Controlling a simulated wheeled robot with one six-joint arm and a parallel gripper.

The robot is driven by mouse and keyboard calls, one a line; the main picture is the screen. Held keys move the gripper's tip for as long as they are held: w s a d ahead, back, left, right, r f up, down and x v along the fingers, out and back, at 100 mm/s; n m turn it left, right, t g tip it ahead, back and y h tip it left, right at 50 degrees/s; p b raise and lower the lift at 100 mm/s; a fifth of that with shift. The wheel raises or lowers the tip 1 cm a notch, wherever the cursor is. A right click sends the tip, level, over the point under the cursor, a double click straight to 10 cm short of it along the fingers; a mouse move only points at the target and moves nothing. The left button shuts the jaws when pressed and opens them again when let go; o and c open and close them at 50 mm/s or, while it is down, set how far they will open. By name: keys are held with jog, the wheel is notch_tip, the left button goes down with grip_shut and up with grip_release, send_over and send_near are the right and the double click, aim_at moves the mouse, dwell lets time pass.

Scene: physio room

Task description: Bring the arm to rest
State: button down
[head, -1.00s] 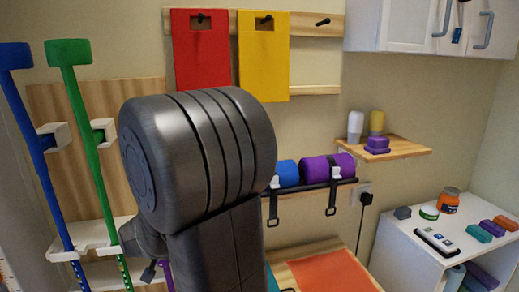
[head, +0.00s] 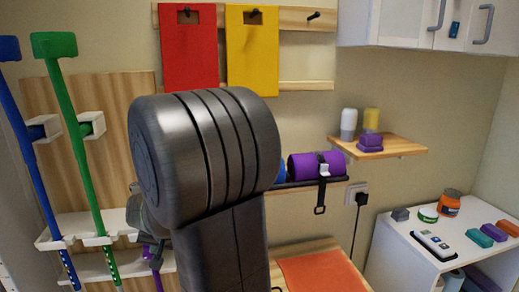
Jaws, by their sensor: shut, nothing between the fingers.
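My arm's dark grey links fill the middle of the head view, a thick ribbed joint on top of an upright link. My gripper (head: 156,250) shows only in part, low and to the left of that link, in front of the white crutch rack. It is shut, with nothing seen in it. The rest of the wrist is hidden behind the arm.
Blue (head: 38,165) and green (head: 75,150) crutches stand in the rack (head: 75,228) at left, close to my gripper. A white cabinet (head: 400,255) with small items stands at right.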

jog(key=shift+w+d+n+g+y+b, duration=0.3)
jog(key=shift+d+n+g+b, duration=0.25)
jog(key=shift+n+b, duration=0.3)
